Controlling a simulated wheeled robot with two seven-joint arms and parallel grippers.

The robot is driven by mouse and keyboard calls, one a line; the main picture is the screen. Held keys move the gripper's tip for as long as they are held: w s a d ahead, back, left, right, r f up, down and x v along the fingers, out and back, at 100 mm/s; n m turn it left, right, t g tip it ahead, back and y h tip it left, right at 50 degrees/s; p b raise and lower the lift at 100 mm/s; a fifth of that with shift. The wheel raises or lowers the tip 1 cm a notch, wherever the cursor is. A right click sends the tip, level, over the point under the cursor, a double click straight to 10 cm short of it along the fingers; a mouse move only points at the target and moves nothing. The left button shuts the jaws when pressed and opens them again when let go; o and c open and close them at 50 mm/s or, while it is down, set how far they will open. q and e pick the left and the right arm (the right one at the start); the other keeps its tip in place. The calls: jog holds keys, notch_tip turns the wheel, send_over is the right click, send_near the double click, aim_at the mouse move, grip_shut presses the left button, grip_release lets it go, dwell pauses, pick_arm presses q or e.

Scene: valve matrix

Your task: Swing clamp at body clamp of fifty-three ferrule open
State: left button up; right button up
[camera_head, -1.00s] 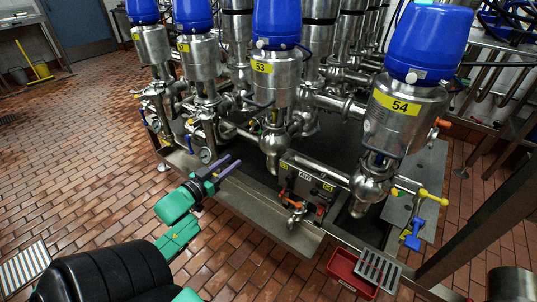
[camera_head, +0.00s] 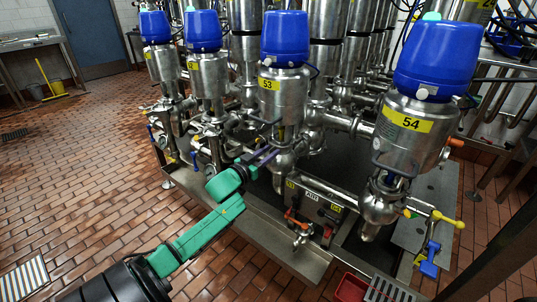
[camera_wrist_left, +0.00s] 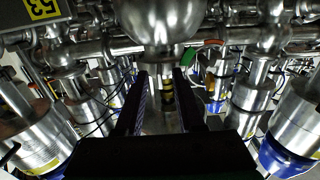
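Valve 53 (camera_head: 284,95) is a steel cylinder with a blue cap and a yellow "53" label, upright in the middle of the head view. Its rounded lower body (camera_head: 284,159) hangs beneath. My left gripper (camera_head: 265,156) reaches from the left, with its dark fingers close beside that lower body. In the left wrist view, which is upside down, the gripper (camera_wrist_left: 161,90) has its two fingers apart. I cannot make out the body clamp. My right gripper is not in view.
Valve 54 (camera_head: 412,122) stands to the right, with yellow and blue handles (camera_head: 430,263) below it. A labelled panel (camera_head: 314,197) with red-handled fittings sits in front. A red bin (camera_head: 350,288) is at the bottom. Pipes crowd the gripper; the tiled floor (camera_head: 75,170) at left is open.

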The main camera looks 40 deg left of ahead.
pick_arm(q)
grip_shut()
dwell(1.4)
